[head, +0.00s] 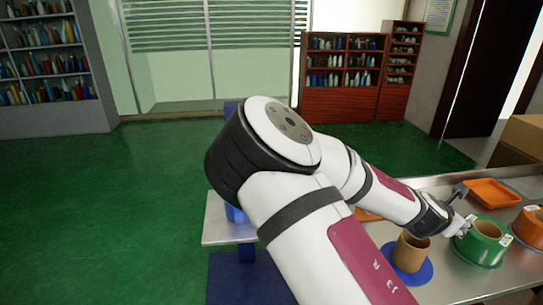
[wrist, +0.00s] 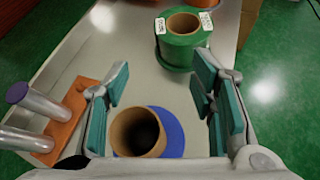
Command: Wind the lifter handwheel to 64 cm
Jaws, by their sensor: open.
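No handwheel and no height scale can be made out in either view. A blue stand with a metal plate (head: 215,228) shows partly behind my arm in the head view; whether it is the lifter I cannot tell. My gripper (head: 461,224) is above the metal bench, close to the green spool. In the wrist view my gripper (wrist: 160,88) has its teal-padded fingers wide apart, with nothing held between them. A brown tube (wrist: 125,122) on a blue disc lies below, low between the fingers. My arm hides much of the middle of the head view.
The metal bench (head: 450,288) carries the brown tube (head: 410,254), a green spool (head: 483,244), an orange spool (head: 530,226) and an orange tray (head: 492,193). An orange block (wrist: 68,122) with grey rods is left in the wrist view. Green floor (head: 90,220) is clear at left.

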